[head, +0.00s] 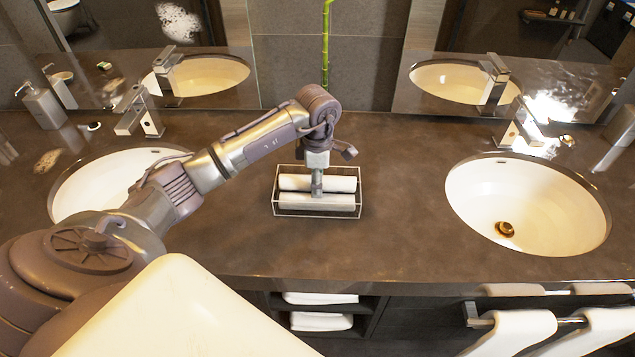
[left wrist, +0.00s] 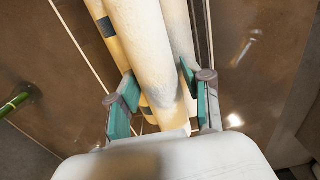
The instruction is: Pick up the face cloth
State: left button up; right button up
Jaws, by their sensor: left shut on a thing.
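White rolled face cloths lie side by side in a small clear-sided box (head: 275,206) on the counter between the two sinks. The back roll (head: 294,182) and front roll (head: 340,202) both show in the head view. My left gripper (head: 317,186) reaches down into the box from above, over the middle of the rolls. In the left wrist view, the teal-padded fingers of my left gripper (left wrist: 163,95) stand on either side of one rolled face cloth (left wrist: 150,45) and are shut on it. Another roll lies beside it. My right gripper is out of view.
A left sink (head: 75,200) and a right sink (head: 530,208) flank the box, each with a faucet. A green bamboo stalk (head: 325,50) rises behind my gripper. A soap dispenser (head: 42,105) stands far left. The counter around the box is clear.

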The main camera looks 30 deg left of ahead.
pick_arm(q)
jog(key=shift+r, duration=0.15)
jog(key=shift+c, duration=0.4)
jog(key=shift+w+r, duration=0.1)
jog(key=shift+r, duration=0.1)
jog(key=r, duration=0.1)
jog(key=r+b, duration=0.2)
jog(key=shift+d+r, duration=0.25)
jog(key=shift+r, duration=0.05)
jog(key=w+d+r+b, duration=0.2)
jog(key=d+r, duration=0.4)
jog(key=d, duration=0.5)
jog(key=shift+r, duration=0.4)
